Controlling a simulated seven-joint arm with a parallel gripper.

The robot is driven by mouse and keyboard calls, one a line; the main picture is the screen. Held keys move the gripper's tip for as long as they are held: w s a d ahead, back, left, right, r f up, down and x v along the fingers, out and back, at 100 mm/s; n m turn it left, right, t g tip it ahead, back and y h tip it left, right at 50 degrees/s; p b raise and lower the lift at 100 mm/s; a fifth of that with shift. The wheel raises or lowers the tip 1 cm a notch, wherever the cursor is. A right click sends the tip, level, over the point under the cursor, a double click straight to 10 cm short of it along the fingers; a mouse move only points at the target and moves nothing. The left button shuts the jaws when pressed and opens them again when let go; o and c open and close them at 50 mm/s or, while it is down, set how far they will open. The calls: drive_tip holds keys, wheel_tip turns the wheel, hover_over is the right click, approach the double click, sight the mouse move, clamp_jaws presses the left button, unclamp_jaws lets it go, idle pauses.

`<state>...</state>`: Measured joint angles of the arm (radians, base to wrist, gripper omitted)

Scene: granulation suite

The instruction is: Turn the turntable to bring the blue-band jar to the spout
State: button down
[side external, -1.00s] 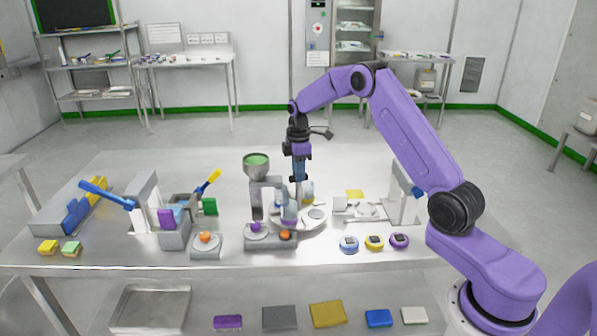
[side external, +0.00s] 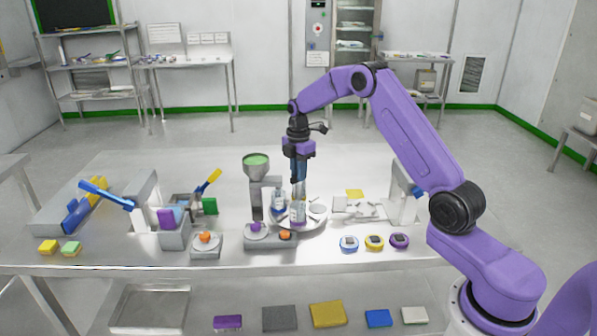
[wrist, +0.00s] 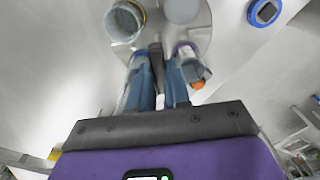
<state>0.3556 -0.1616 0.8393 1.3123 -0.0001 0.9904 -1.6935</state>
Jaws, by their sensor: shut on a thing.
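The round turntable (side external: 312,227) carries jars around its middle. The blue-band jar (side external: 279,204) is on its left side, beside the column of the green-filled hopper (side external: 256,166); I cannot tell whether it sits exactly under the spout. The purple-band jar (side external: 298,214) is at the front. A pale round piece (side external: 318,208) is at the right. My gripper (side external: 298,186) points down over the turntable, its fingers shut on a dark upright part (wrist: 157,65) near the middle. An open jar with a yellowish band (wrist: 125,20) shows in the wrist view; my fingers partly hide the blue-band jar there.
Blue, yellow and purple round timers (side external: 374,242) are at front right. A metal fixture (side external: 403,195) stands to the right.

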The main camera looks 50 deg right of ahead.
drive_tip(key=shift+w+r+n, duration=0.1)
drive_tip(key=shift+r+n, duration=0.05)
drive_tip(key=shift+n, duration=0.25)
idle(0.4)
drive_tip(key=c, duration=1.1)
unclamp_jaws()
wheel_tip(320, 180, up, 17)
drive_tip(key=shift+r, duration=0.15)
drive_tip(key=shift+a, duration=0.15)
